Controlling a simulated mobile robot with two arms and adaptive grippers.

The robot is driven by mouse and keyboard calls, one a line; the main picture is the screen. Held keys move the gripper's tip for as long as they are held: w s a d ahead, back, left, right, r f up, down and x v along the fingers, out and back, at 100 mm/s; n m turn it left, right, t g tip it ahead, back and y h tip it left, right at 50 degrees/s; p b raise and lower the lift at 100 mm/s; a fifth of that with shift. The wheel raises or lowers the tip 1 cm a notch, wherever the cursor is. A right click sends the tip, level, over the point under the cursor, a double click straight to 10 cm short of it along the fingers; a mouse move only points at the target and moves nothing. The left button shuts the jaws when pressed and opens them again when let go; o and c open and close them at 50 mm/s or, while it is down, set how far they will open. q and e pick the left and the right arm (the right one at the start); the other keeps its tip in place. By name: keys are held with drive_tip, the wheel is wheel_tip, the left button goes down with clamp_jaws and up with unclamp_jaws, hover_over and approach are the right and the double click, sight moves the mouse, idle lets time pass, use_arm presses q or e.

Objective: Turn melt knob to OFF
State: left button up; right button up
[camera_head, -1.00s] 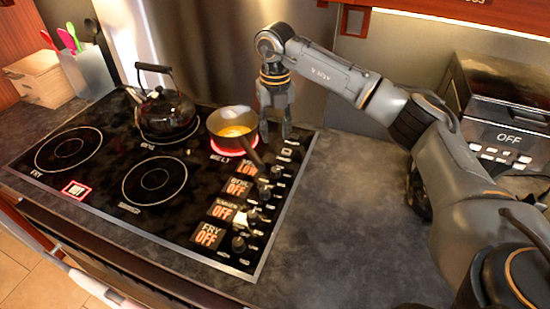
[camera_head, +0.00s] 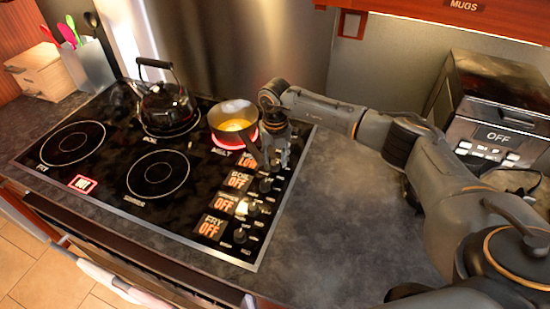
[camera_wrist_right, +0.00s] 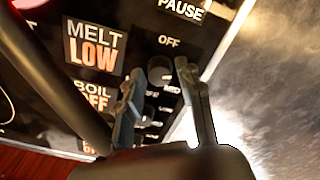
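The melt knob (camera_wrist_right: 160,72) is a small dark knob beside the display reading MELT LOW (camera_wrist_right: 93,45) in the right wrist view. In the head view the same display (camera_head: 250,160) is partly covered, and my gripper hides the knob. My right gripper (camera_head: 273,168) points down over the upper end of the knob row. In the right wrist view its fingers (camera_wrist_right: 160,74) are apart, one on each side of the melt knob. I cannot tell whether they touch it. An OFF mark (camera_wrist_right: 169,41) shows just above the knob. My left gripper is not in view.
A saucepan (camera_head: 222,109) with yellow contents stands on a glowing red burner; its dark handle (camera_wrist_right: 55,75) runs close beside my fingers. A kettle (camera_head: 166,106) stands behind left. Other knobs (camera_head: 253,209) line the panel. The counter (camera_head: 335,215) to the right is clear.

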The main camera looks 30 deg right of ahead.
clamp_jaws()
drive_tip(key=n+b, duration=0.3)
drive_tip(key=shift+f+n, duration=0.15)
drive_tip(key=shift+n, duration=0.15)
drive_tip(key=n+b, duration=0.3)
drive_tip(key=shift+n, duration=0.3)
drive_tip(key=n+b, duration=0.2)
drive_tip(key=n, duration=0.2)
drive_tip(key=shift+b, duration=0.4)
drive_tip(key=shift+r+n+b, duration=0.2)
drive_tip(key=shift+n+b, duration=0.35)
drive_tip(key=shift+n, duration=0.75)
